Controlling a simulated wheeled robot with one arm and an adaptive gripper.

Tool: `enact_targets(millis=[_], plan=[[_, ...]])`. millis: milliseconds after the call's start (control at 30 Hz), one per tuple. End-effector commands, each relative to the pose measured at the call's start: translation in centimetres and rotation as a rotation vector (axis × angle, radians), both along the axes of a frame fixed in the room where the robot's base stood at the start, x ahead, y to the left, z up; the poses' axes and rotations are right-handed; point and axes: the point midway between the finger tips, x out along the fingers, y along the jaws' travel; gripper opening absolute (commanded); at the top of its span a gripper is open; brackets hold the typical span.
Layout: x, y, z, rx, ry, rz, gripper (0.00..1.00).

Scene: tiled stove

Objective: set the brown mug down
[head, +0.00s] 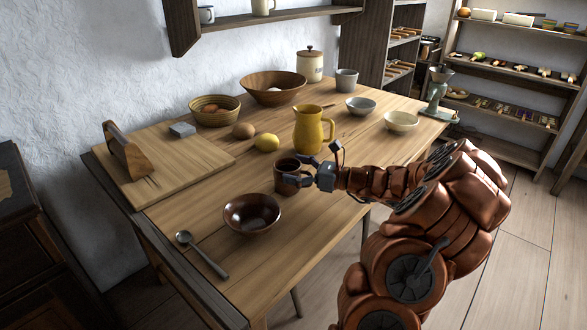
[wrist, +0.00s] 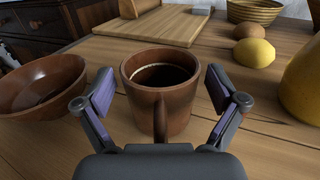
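The brown mug (head: 286,175) stands upright on the wooden table (head: 330,215), between the yellow jug and the brown bowl. In the wrist view the mug (wrist: 162,88) sits between my fingers, its handle facing my palm and its inside dark. My gripper (head: 306,172) is open around the mug, and it also shows in the wrist view (wrist: 160,92). A narrow gap shows between each finger pad and the mug's wall. The mug's underside is hidden.
A brown bowl (head: 252,214) stands close to the mug on the left, with a spoon (head: 200,254) beyond it. A yellow jug (head: 312,130) and a lemon (head: 267,143) are behind. A cutting board (head: 190,165) lies at the back left. Bare table lies right of the bowl.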

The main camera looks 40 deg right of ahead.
Motion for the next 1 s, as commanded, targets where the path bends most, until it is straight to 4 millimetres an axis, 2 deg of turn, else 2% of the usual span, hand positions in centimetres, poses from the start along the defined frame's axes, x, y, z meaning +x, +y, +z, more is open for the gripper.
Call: enact_targets(millis=[467, 1000], plan=[[-0.5, -0.4, 0.3, -0.001, 0.001, -0.001, 1.00], [-8.1, -5.9, 0.3, 0.001, 0.000, -0.002, 1.00]])
